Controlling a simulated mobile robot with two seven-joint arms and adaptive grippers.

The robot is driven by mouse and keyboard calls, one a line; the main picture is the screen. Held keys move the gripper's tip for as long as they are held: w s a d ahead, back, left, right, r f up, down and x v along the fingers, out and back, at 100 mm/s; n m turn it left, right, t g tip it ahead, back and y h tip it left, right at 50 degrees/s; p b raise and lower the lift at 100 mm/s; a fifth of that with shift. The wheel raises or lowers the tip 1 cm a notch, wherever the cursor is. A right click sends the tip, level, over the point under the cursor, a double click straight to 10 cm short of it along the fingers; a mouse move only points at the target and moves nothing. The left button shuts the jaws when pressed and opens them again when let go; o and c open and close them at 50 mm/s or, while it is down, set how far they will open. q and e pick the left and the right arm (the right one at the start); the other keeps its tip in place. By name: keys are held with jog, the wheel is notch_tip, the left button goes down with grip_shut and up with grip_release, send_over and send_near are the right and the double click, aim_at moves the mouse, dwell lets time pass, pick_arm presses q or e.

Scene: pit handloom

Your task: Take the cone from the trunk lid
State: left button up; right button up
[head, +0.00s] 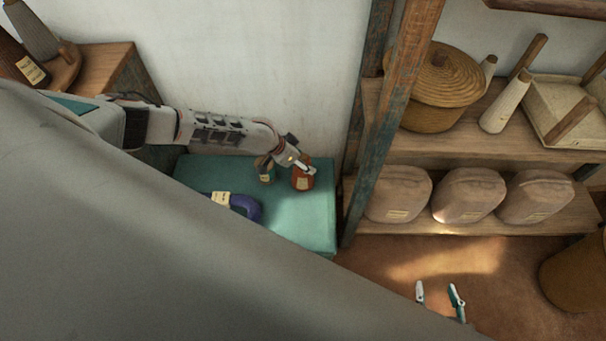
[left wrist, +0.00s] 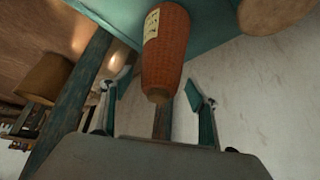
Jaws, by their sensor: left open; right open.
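An orange-red cone (head: 303,179) with a pale label stands on the teal trunk lid (head: 310,222), near its right end. My left gripper (head: 301,163) is at the cone's top, reaching in from the left. In the left wrist view, the cone (left wrist: 167,50) appears upside down, its narrow end pointing between the open fingers (left wrist: 157,88). A gap shows on both sides, and no grip shows. My right gripper (head: 438,293) is open and empty above the floor at the bottom, away from the trunk.
A small labelled brownish-green item (head: 265,170) stands just left of the cone. A purple curved item (head: 246,206) with a label lies nearer the front of the lid. A wooden post (head: 388,110) and shelves with a lidded basket (head: 440,88) and several wrapped bundles (head: 468,194) stand right.

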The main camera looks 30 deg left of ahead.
pick_arm(q)
grip_shut()
